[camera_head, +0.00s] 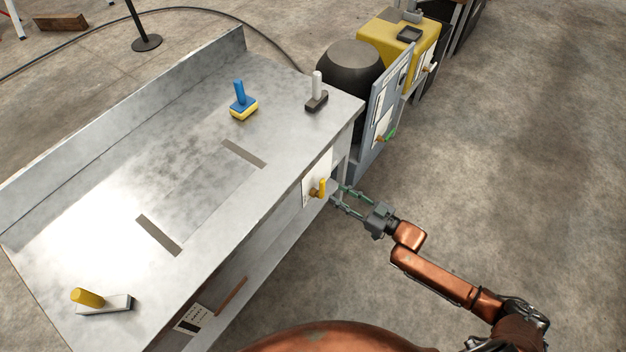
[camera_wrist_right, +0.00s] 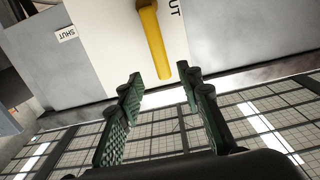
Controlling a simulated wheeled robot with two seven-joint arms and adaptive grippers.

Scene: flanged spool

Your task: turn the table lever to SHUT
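The yellow table lever (camera_head: 322,188) is mounted on a white plate (camera_head: 311,184) on the front side of the metal table (camera_head: 75,190). In the right wrist view the lever (camera_wrist_right: 153,38) runs down from the top edge, its tip near the space between my fingertips. Lettering ending in "UT" (camera_wrist_right: 174,8) is beside it, partly cut off. My right gripper (camera_head: 338,195) is open, its fingers pointing at the lever from the right. The fingers (camera_wrist_right: 160,80) are spread, with nothing visibly clamped. My left gripper is not in view.
A blue-handled block (camera_head: 240,104), a white-handled block (camera_head: 317,94) and a yellow-handled block (camera_head: 95,300) are on the table. A grey panel (camera_head: 384,105) with a green lever (camera_head: 388,135) stands beyond. A SHUT label (camera_wrist_right: 67,34) shows nearby. Open floor lies right.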

